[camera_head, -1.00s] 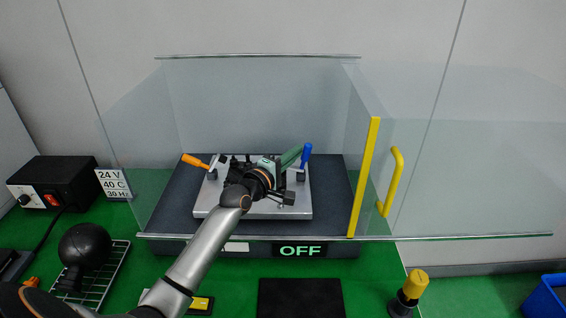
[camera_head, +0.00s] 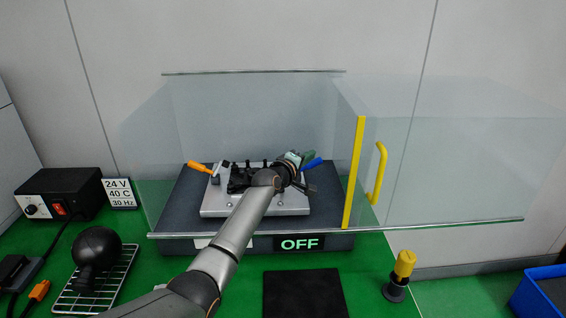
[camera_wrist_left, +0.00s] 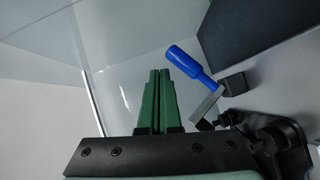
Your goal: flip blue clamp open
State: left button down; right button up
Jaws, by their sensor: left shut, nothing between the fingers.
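The blue clamp's handle (camera_head: 312,163) tilts outward to the right at the right side of the grey metal plate (camera_head: 240,211). In the left wrist view its blue grip (camera_wrist_left: 190,61) and metal lever (camera_wrist_left: 207,106) lie slanted, just right of the fingers. My left gripper (camera_head: 307,156) reaches in over the plate with its green fingers beside the blue handle. In the wrist view the fingers (camera_wrist_left: 158,82) are together with nothing between them. They appear close to the blue grip; I cannot tell whether they touch it. My arm hides part of the plate and clamp base. My right gripper is out of view.
An orange-handled clamp (camera_head: 199,167) leans outward at the plate's left. Clear enclosure walls surround the plate, with a yellow-edged panel (camera_head: 353,175) and yellow handle (camera_head: 377,172) on the right.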

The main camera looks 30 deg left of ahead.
pick_arm(q)
jog(key=shift+w+d+f, duration=0.25)
jog(key=shift+w+d, duration=0.05)
jog(key=shift+d, duration=0.1)
dwell(0.6)
jog(key=s+r+p, duration=0.4)
jog(key=s+r, duration=0.4)
jog(key=s, duration=0.2)
jog(key=shift+d+r, duration=0.2)
jog(key=shift+d, duration=0.05)
dwell(0.6)
